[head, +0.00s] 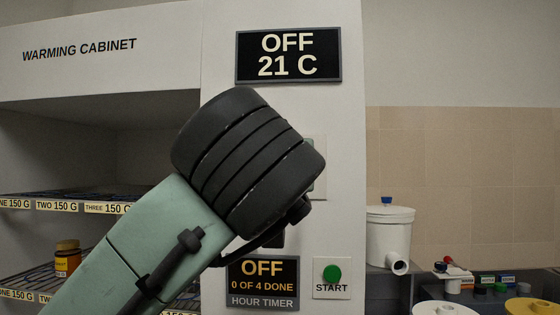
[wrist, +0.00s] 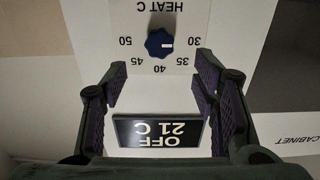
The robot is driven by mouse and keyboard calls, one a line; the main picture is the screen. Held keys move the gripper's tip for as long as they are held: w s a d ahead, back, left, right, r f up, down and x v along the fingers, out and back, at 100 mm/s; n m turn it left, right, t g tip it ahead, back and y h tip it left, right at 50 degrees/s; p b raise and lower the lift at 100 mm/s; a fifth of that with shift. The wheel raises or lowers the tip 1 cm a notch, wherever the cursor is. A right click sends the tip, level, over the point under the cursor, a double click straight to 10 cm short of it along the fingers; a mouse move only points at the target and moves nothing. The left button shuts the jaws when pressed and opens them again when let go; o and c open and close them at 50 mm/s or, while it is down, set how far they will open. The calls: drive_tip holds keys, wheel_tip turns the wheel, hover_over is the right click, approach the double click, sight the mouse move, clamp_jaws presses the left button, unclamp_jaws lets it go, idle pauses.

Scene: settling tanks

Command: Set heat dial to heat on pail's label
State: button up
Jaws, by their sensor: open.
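The heat dial (wrist: 160,44) is a dark blue lobed knob on the white panel in the upside-down wrist view, under HEAT C lettering. Figures 30, 35, 40, 45 and 50 surround it. A small pale mark on the knob lies on its picture-right side, toward 30. My gripper (wrist: 160,84) is open and empty, with its fingers apart and the dial beyond their tips. In the head view my arm hides the dial. A white-lidded container (head: 445,308) and a yellow-lidded one (head: 530,307) show only their tops; no pail label is readable.
The warming cabinet (head: 98,50) has wire shelves and one jar (head: 67,258). Its display (head: 288,55) reads OFF, 21 C. The hour timer (head: 262,282) reads OFF, 0 OF 4 DONE, beside a green START button (head: 331,273). A white spouted tank (head: 388,235) stands right.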

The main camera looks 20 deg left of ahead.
drive_tip(key=p+x, duration=0.3)
drive_tip(key=x, duration=0.6)
drive_tip(key=shift+w, duration=0.4)
drive_tip(key=shift+a, duration=0.1)
drive_tip(key=shift+c, duration=0.5)
drive_tip(key=c, duration=1.1)
